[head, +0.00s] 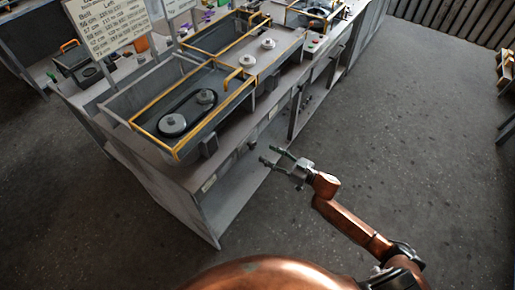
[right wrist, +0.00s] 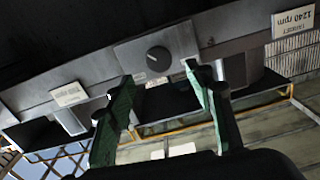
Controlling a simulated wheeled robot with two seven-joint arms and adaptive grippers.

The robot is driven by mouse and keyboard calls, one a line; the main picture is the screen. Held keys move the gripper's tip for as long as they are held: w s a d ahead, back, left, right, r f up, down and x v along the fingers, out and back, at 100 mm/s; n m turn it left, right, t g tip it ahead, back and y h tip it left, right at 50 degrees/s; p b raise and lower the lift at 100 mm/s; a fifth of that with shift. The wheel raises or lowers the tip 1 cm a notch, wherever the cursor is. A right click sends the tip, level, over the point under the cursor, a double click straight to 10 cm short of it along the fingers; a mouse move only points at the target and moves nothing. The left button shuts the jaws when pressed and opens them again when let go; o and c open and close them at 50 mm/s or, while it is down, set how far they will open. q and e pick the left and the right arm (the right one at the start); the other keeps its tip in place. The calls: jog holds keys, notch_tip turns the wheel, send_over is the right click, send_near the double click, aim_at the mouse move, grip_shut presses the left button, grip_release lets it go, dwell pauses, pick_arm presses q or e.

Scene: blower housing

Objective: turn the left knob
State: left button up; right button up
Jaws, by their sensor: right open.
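A round dark knob (right wrist: 158,59) with a light pointer mark sits on a square grey plate on the bench front in the right wrist view. My right gripper (right wrist: 159,76) is open, its two green fingers on either side of the knob in the picture, with no visible contact. In the head view my right gripper (head: 270,154) reaches toward the bench front from the right, apart from it and empty. The knob is too small to make out clearly in the head view. My left gripper is not in view.
The workbench (head: 215,190) carries yellow-railed housings (head: 170,150) with round grey discs. A sign board (head: 108,25) stands at the back left. A label reading 1240 rpm (right wrist: 295,18) is right of the knob plate. The floor (head: 420,130) to the right is clear.

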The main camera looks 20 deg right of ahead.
aim_at(254, 146)
jog(key=x, duration=0.5)
jog(key=shift+w+f+b, duration=0.15)
jog(key=shift+b, duration=0.2)
jog(key=shift+w+a, duration=0.25)
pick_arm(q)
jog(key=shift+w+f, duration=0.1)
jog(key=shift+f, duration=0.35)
pick_arm(e)
jog(key=shift+w+a, duration=0.15)
jog(key=shift+w, duration=0.05)
jog(key=shift+c, duration=0.5)
jog(key=c, duration=1.1)
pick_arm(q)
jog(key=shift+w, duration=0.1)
pick_arm(e)
jog(key=shift+o, duration=0.2)
